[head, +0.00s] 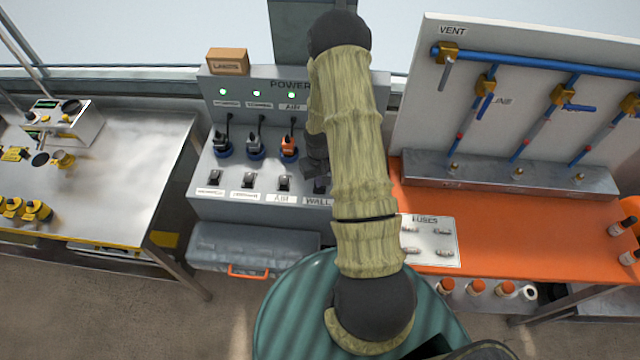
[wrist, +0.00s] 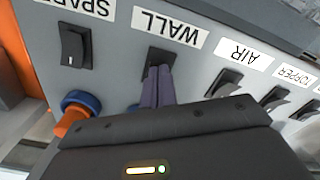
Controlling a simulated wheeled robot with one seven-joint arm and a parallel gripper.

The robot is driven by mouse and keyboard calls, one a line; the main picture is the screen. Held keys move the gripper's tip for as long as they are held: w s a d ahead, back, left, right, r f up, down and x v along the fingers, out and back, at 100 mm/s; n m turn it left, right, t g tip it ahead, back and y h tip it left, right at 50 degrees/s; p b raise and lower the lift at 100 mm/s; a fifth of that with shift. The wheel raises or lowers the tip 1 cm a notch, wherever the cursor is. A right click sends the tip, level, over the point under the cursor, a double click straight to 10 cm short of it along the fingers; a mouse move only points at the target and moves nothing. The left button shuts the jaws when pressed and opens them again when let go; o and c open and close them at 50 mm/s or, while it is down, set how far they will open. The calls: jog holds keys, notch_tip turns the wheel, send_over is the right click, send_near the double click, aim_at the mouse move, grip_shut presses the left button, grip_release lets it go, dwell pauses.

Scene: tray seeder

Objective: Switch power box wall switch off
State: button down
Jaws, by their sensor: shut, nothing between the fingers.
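The power box (head: 255,85) is a grey sloped console at the back, partly covered by my arm. In the wrist view, the wall switch (wrist: 163,54) is a black rocker beside the upside-down WALL label (wrist: 170,29). My gripper (wrist: 157,72) is shut and empty, with its fingertips at the near end of this switch and covering part of it. I cannot tell whether they touch it or which way the rocker is tipped. In the head view, my gripper (head: 317,168) is mostly hidden by my arm above the WALL label (head: 317,201).
In the wrist view, the SPARE switch (wrist: 74,46) is left of the wall switch and the AIR switch (wrist: 225,82) is right. A blue-ringed socket with an orange plug (wrist: 74,117) is close by. The valve panel (head: 530,90) stands over the orange bench (head: 530,220).

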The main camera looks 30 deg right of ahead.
jog(key=shift+f+b, duration=0.35)
jog(key=shift+f, duration=0.1)
dwell(0.3)
jog(key=shift+r, duration=0.1)
jog(key=shift+r+p, duration=2.45)
jog(key=shift+r, duration=1)
jog(key=shift+a+r, duration=0.1)
jog(key=s+a+r+t+b, duration=0.1)
jog(key=a+r+b, duration=0.15)
jog(key=r, duration=0.35)
jog(key=s+a+r+b, duration=0.1)
jog(key=s+a+r, duration=0.1)
jog(key=a+r, duration=0.25)
jog(key=s+a+r+t+b, duration=0.1)
jog(key=s+a+r+b, duration=0.3)
jog(key=s, duration=0.5)
notch_tip(320, 180, up, 4)
jog(key=shift+s+a+f+n+t, duration=0.2)
jog(key=shift+s+a+n+t, duration=0.15)
jog(key=shift+a, duration=0.85)
